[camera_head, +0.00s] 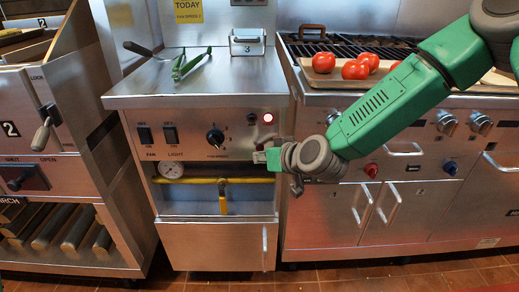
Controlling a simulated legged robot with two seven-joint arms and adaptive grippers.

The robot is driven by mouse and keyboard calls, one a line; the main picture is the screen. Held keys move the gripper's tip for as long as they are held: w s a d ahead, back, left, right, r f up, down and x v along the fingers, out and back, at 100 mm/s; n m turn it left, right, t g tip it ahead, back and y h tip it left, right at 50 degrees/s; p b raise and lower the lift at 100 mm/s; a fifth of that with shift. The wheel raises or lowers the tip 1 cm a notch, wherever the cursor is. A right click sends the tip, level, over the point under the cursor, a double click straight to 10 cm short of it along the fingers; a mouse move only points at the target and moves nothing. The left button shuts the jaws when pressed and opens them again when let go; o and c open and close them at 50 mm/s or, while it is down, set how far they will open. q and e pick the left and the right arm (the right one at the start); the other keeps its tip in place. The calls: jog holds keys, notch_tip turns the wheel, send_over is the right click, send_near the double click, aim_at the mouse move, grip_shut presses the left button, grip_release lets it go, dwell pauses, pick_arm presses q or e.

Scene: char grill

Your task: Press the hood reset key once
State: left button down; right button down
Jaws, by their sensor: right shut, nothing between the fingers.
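The steel control panel (190,122) in the middle carries two black rocker switches, labelled FAN (145,136) and LIGHT (170,135), and a black fan speed knob (215,137). A round red-rimmed lamp (268,118) glows at the panel's upper right. I cannot make out a key marked reset; part of the panel's lower right is hidden by my right gripper. My right gripper (262,157) is shut and empty, pointing left in front of that lower right part, below the lamp. I cannot tell whether it touches the panel. My left gripper is out of view.
Green tongs (190,63) lie on the counter above the panel. A yellow pipe with a gauge (171,170) runs below it. Right is a grill with tomatoes (355,70) on a board and knobs (447,122). Left is a cabinet with a lever (44,130).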

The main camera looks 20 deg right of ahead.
jog(key=shift+w, duration=0.1)
dwell(0.6)
jog(key=shift+w+d+r, duration=0.1)
jog(key=shift+w, duration=0.15)
jog(key=shift+w+d, duration=0.15)
jog(key=shift+w, duration=0.2)
dwell(0.6)
jog(key=shift+s+a+p, duration=0.25)
jog(key=shift+s+p, duration=0.3)
jog(key=shift+s, duration=0.15)
jog(key=shift+s, duration=0.1)
